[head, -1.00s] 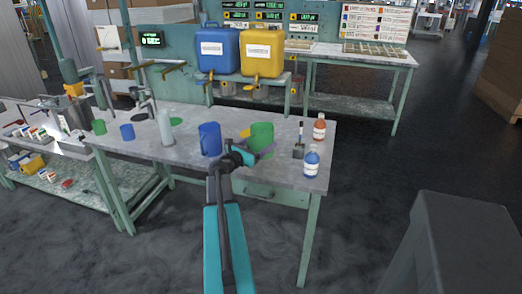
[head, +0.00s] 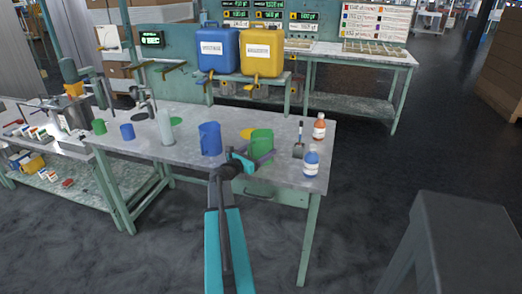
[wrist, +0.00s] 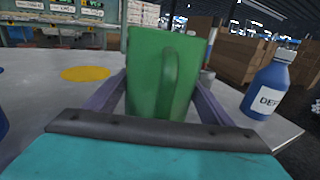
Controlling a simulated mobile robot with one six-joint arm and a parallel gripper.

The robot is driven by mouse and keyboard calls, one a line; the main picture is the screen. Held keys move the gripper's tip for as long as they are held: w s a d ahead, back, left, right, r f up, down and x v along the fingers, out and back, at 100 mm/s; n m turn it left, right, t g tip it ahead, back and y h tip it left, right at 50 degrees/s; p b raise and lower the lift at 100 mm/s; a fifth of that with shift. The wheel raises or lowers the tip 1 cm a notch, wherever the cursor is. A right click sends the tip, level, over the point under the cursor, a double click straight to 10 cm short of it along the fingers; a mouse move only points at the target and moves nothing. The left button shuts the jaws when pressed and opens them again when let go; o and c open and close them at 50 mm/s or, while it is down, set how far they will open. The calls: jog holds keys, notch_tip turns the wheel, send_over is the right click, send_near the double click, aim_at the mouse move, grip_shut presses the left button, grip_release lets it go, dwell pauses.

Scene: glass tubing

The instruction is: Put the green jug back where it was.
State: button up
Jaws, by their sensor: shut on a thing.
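The green jug (head: 262,143) is upright between the fingers of my gripper (head: 253,159), near the front right part of the grey table (head: 225,169). In the wrist view the jug (wrist: 150,75) fills the middle, its handle facing the camera, with a finger of my gripper (wrist: 160,100) on each side. I cannot tell whether its base touches the table. A flat yellow disc (head: 247,133) lies just behind and left of it; it also shows in the wrist view (wrist: 85,73). A flat green disc (head: 176,121) lies bare farther left, behind the grey bottle.
A blue jug (head: 209,139) stands left of my gripper.

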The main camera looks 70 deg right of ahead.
jog(key=shift+f, duration=0.15)
jog(key=o, duration=1.2)
jog(key=shift+r, duration=0.25)
jog(key=b+v, duration=0.2)
jog(key=v, duration=1)
